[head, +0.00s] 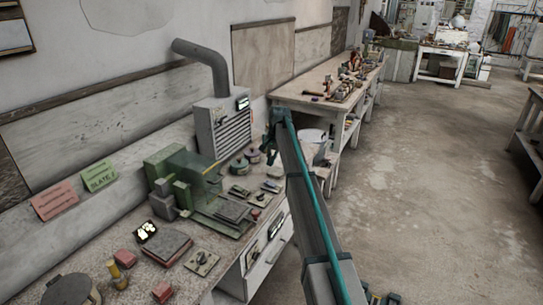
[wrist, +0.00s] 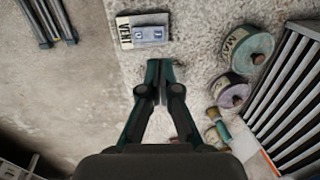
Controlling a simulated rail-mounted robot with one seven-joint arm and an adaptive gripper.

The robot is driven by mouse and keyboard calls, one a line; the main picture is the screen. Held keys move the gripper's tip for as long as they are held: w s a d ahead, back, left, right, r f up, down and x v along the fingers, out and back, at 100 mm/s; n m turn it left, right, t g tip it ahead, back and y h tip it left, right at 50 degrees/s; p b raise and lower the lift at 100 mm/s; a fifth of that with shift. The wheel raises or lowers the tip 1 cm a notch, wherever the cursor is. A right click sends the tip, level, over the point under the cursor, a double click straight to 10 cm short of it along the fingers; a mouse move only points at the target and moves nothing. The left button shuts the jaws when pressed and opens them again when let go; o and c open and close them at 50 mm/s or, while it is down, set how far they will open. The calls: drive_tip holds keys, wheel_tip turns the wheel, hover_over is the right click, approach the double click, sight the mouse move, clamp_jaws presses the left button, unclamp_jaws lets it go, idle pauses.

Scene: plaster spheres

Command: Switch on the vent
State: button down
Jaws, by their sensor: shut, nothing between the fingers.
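A small switch box labelled VENT (wrist: 146,31) shows at the top of the wrist view, with a white label strip and a grey-blue face bearing two marked rockers. I cannot make out the rockers' positions. My gripper (wrist: 162,72) is shut and empty, its fingertips just below the box in that view and apart from it in the picture; height above the bench is unclear. In the head view my gripper (head: 271,140) is small and dark beside the grey louvred vent unit (head: 222,128) with its bent duct. I cannot pick out the VENT box there.
Round labelled tins (wrist: 247,50) lie right of my gripper, beside the unit's louvres (wrist: 292,92). In the head view a green machine (head: 185,175), small plates and blocks crowd the bench. A further bench (head: 325,75) stands behind. The floor at right (head: 420,190) is clear.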

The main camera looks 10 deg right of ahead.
sight(267, 182)
drive_tip(key=f+p, duration=0.1)
drive_tip(key=f, duration=0.2)
drive_tip(key=a+f+p, duration=0.1)
drive_tip(key=f, duration=0.2)
drive_tip(key=w+f+p, duration=0.1)
drive_tip(key=f, duration=0.2)
drive_tip(key=shift+a+f, duration=0.15)
drive_tip(key=shift+f, duration=0.05)
drive_tip(key=shift+w, duration=0.1)
